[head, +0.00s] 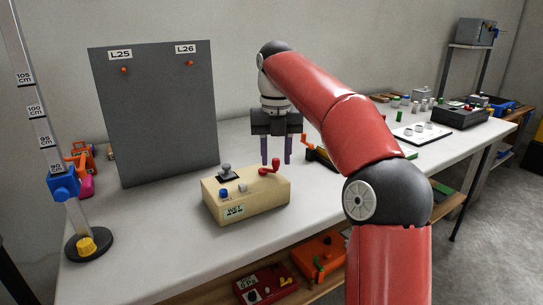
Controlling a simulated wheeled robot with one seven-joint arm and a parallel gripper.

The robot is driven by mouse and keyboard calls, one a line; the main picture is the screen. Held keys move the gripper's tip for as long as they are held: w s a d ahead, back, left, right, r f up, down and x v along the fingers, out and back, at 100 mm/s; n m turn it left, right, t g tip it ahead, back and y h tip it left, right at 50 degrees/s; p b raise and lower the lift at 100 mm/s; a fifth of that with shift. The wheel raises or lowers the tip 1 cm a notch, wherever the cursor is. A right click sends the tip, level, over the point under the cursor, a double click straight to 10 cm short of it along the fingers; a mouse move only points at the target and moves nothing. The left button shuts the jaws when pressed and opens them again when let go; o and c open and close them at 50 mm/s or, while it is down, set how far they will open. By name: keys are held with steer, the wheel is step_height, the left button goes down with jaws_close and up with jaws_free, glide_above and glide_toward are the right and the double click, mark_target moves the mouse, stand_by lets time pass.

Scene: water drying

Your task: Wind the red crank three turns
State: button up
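The red crank (270,166) sits on the right part of the top of a beige box (246,204) with a "WET" label. The box also carries a blue button (224,193), a light grey button and a dark joystick-like knob (226,171). My gripper (276,162) points down at the crank, its two dark fingers apart, one at each side of the crank in the picture. Whether the fingers touch the crank or stand behind it cannot be told. The box rests on the white table (150,245).
A grey panel (155,120) labelled L25 and L26 stands behind the box. A height gauge (66,187) stands at the left. A black device with an orange handle (317,153) is behind my arm. The table front left is clear.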

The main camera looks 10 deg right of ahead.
steer(key=shift+c, duration=0.4)
jaws_close()
steer(key=shift+m, duration=0.3)
